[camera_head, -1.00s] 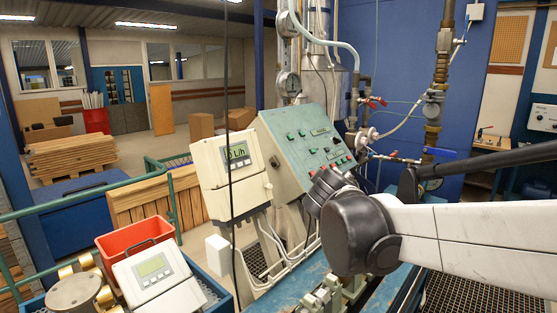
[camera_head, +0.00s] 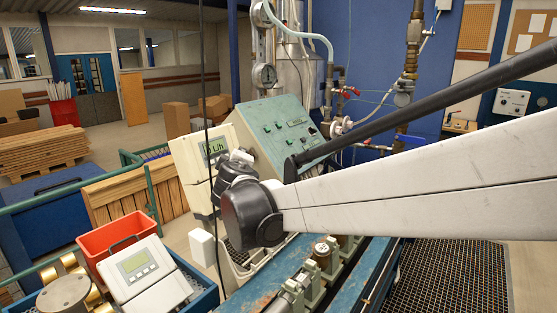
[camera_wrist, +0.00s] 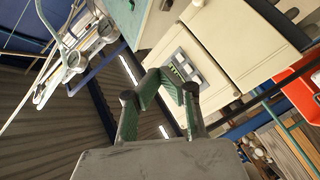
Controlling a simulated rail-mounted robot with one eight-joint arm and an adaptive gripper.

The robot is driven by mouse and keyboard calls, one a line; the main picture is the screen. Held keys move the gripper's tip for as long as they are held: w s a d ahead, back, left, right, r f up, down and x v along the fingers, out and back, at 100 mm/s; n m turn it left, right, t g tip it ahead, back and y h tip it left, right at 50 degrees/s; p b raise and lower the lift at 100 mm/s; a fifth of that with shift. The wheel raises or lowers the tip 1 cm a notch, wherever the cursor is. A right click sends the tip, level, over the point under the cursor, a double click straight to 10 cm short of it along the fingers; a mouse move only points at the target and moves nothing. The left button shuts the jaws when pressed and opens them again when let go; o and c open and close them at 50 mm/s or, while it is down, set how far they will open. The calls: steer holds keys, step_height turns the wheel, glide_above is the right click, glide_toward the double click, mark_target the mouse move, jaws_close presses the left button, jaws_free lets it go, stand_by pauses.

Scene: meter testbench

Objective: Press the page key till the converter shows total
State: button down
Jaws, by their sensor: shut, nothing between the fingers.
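The wall-side converter is a white box (camera_head: 190,165) with a small lit display (camera_head: 215,149) in the head view. The display's visible text ends in "L/h". My wrist covers the box's lower right part, and I cannot make out its keys. In the wrist view the converter (camera_wrist: 235,42) is turned on its side, its green display (camera_wrist: 183,67) just beyond my fingertips. My gripper (camera_wrist: 161,77) is shut and empty, its tips pointing at the display area. I cannot tell whether they touch it. The fingers are not distinguishable in the head view.
A green-grey control panel (camera_head: 272,131) with buttons stands right beside the converter. A second white display unit (camera_head: 145,274) lies in a blue crate near a red bin (camera_head: 101,240). A dark cable (camera_head: 207,100) hangs in front of the converter. Pipes and valves stand behind.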

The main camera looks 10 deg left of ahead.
mark_target(217, 160)
steer(key=shift+a, duration=0.1)
steer(key=w+a+f+b, duration=0.1)
steer(key=w+a+f, duration=0.2)
steer(key=a, duration=0.4)
steer(key=shift+w+b, duration=0.35)
steer(key=shift+w, duration=0.2)
steer(key=shift+a, duration=0.1)
stand_by(1.1)
steer(key=shift+w+a+f, duration=0.1)
steer(key=shift+w+a, duration=0.1)
steer(key=shift+a, duration=0.05)
steer(key=shift+w+a+f+b, duration=0.1)
steer(key=shift+w+a+b, duration=0.05)
steer(key=shift+a+b, duration=0.25)
stand_by(0.8)
steer(key=shift+d, duration=0.15)
steer(key=shift+s+d+r, duration=0.25)
steer(key=shift+s+d, duration=0.1)
steer(key=shift+d, duration=0.2)
stand_by(0.3)
steer(key=shift+s+d+r, duration=0.25)
steer(key=shift+s+d, duration=0.15)
steer(key=shift+d, duration=0.3)
steer(key=shift+s+d+r, duration=0.3)
steer(key=shift+s+d, duration=0.05)
steer(key=shift+d, duration=0.35)
steer(key=shift+s+d+r, duration=0.25)
steer(key=shift+s+d, duration=0.15)
steer(key=shift+d, duration=0.3)
